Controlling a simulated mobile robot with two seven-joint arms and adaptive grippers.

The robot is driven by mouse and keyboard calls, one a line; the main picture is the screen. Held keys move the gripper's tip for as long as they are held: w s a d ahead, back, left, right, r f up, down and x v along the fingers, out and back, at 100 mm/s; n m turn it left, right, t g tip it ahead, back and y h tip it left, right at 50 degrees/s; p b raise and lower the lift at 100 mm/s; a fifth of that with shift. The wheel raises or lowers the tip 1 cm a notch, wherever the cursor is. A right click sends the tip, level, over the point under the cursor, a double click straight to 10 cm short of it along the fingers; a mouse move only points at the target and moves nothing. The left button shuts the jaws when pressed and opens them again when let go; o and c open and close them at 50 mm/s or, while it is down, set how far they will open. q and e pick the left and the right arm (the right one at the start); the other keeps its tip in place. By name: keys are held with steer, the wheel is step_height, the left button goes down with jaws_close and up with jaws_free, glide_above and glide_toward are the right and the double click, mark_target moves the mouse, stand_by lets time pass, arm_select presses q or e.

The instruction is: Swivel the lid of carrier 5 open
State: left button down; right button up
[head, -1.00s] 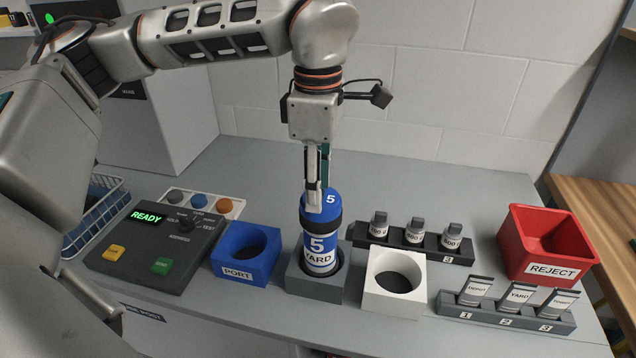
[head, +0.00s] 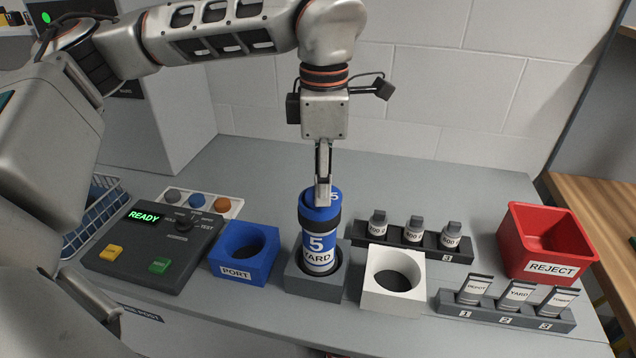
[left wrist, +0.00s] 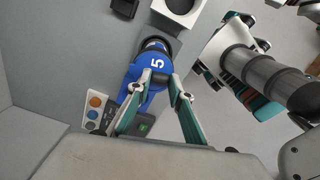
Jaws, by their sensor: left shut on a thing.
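Carrier 5 (head: 319,247) is a blue and white cylinder marked "5 YARD". It stands upright in the grey holder (head: 311,283). Its blue lid (head: 309,211), marked 5, is on its top. In the head view my left gripper (head: 323,200) comes straight down onto the lid and is shut on it. The left wrist view shows the lid (left wrist: 150,66) between the fingertips of the left gripper (left wrist: 161,78). The lid appears turned slightly off the body. The fingers hide part of the lid.
A blue PORT holder (head: 243,254) is left of the carrier and a white holder (head: 392,283) is right. A control panel reading READY (head: 150,245) is further left. Racks of small containers (head: 408,239) and a red REJECT bin (head: 548,245) are at right.

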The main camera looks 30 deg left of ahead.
arm_select(q)
steer(key=n, duration=0.1)
steer(key=d+n, duration=0.1)
steer(key=shift+w+n, duration=0.35)
steer(key=shift+n, duration=0.05)
steer(key=n, duration=0.1)
steer(key=w+d+n+b, duration=0.1)
steer(key=n, duration=0.1)
steer(key=shift+n, duration=0.3)
steer(key=w+a+n+b, duration=0.1)
steer(key=w+n, duration=0.5)
steer(key=n, duration=1.1)
steer(key=shift+w, duration=0.25)
steer(key=shift+a+n, duration=0.15)
steer(key=shift+n, duration=0.15)
steer(key=c, duration=1.8)
jaws_free()
